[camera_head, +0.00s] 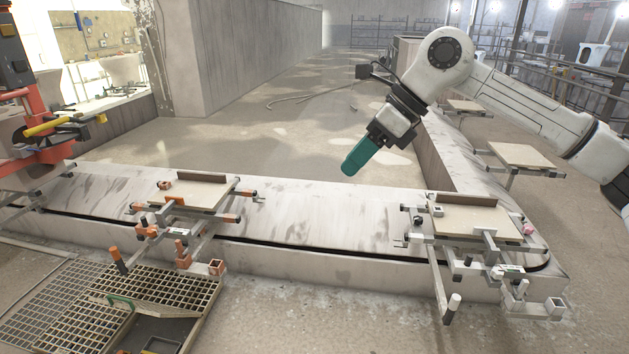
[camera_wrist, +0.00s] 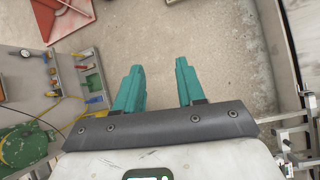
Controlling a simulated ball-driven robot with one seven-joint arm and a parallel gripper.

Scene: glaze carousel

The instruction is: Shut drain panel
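A floor drain with metal grating (camera_head: 52,312) lies at the lower left of the head view. A grated panel (camera_head: 172,287) with a green handle (camera_head: 122,302) at its near edge lies beside a dark framed opening (camera_head: 165,330). The opening shows uncovered and is cut off by the picture's bottom edge. I cannot tell the panel's exact tilt. My gripper (camera_head: 352,165) hangs above the conveyor track, well right of the drain and apart from it. In the wrist view my gripper (camera_wrist: 157,68) has its teal fingers spread, with nothing between them. The wrist view does not show the drain.
The pale carousel track (camera_head: 300,215) runs across the middle, carrying an orange-fitted cart (camera_head: 200,192) and a white-fitted cart (camera_head: 475,220). Cart arms overhang the floor near the drain. An orange machine (camera_head: 38,140) stands left. Floor right of the drain is clear.

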